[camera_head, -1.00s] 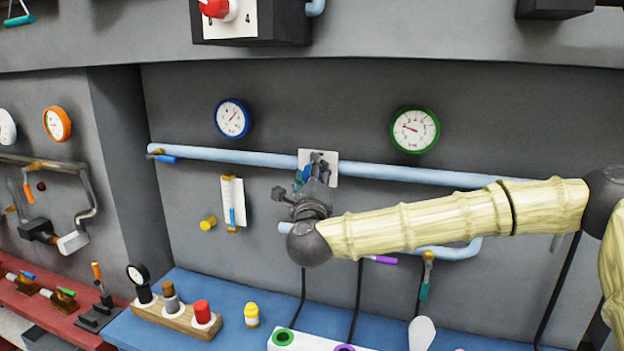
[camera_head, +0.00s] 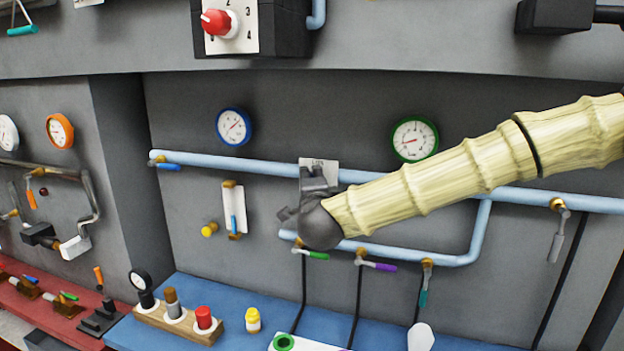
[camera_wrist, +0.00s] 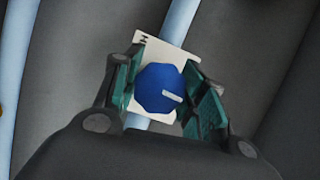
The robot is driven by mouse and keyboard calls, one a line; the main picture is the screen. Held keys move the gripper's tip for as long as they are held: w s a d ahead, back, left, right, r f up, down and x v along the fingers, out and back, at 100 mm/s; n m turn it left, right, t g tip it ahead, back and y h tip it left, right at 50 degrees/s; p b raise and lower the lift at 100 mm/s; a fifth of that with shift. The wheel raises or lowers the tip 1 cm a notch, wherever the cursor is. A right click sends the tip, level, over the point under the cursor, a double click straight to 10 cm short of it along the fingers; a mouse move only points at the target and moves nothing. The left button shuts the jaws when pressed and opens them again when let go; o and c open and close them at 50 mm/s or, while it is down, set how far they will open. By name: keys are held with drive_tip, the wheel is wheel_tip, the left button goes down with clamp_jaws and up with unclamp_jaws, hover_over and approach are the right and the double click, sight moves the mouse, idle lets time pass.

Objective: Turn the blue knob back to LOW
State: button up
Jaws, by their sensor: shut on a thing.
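The blue knob (camera_wrist: 160,88) shows in the wrist view, with a white pointer line aimed right and slightly down. It sits on a white plate (camera_wrist: 150,50) with small dark markings at the upper left, too small to read. The fingers of my gripper (camera_wrist: 168,92), with teal pads, stand on both sides of the knob and are shut on it. In the head view my gripper (camera_head: 318,180) is at the white plate (camera_head: 331,166) on the light blue pipe, and hides the knob. The plate's lettering seems to read LOW.
A green-rimmed gauge (camera_head: 415,138) is right of the plate and a blue-rimmed gauge (camera_head: 233,127) is left. Valves with green (camera_head: 317,255) and purple (camera_head: 383,267) handles are below my wrist. A lower pipe (camera_head: 445,259) runs close beneath.

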drive_tip(key=shift+f+n, duration=0.1)
drive_tip(key=shift+n, duration=0.3)
idle(0.3)
drive_tip(key=o, duration=1)
drive_tip(key=shift+o, duration=0.2)
drive_tip(key=s+r, duration=0.1)
drive_tip(key=s, duration=1.1)
drive_tip(key=shift+d, duration=0.4)
